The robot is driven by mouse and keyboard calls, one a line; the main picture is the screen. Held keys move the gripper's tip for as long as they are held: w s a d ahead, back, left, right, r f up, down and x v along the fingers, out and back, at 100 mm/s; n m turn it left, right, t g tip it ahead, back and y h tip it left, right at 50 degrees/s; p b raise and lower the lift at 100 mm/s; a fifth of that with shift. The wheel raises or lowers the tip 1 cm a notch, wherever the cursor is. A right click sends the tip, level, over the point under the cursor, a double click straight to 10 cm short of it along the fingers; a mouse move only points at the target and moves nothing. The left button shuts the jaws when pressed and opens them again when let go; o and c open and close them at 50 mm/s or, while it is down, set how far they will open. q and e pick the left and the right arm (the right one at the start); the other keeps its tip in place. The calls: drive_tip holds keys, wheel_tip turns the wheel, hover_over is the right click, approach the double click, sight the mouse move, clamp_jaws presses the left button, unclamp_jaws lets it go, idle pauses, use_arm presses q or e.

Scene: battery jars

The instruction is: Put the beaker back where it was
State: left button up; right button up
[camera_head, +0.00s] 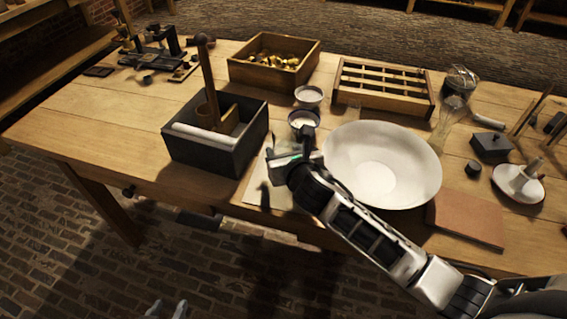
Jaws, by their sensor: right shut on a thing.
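My right gripper (304,137) reaches in from the right over the front of the table. It is shut on a small round vessel, seemingly the beaker (303,119), with a dark rim and pale contents. The gripper hides its lower part, so I cannot tell whether it touches the table. A similar small pale cup (309,94) stands just behind it. A pale sheet (256,190) lies on the table below the gripper. My left gripper is not in view.
A dark box (216,157) with a wooden post stands left of the gripper. A large white bowl (382,165) is close on the right. Behind are a wooden crate (274,61) of brass pieces, a slotted rack (384,85) and glassware (452,112).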

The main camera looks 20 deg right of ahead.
drive_tip(key=shift+w+f, duration=0.2)
wheel_tip(320, 180, down, 3)
drive_tip(key=shift+w+f+b, duration=0.1)
drive_tip(key=shift+w+b, duration=0.05)
drive_tip(key=shift+b, duration=0.3)
drive_tip(key=shift+f, duration=0.15)
drive_tip(key=shift+f, duration=0.1)
drive_tip(key=o, duration=1.1)
drive_tip(key=shift+c, duration=0.2)
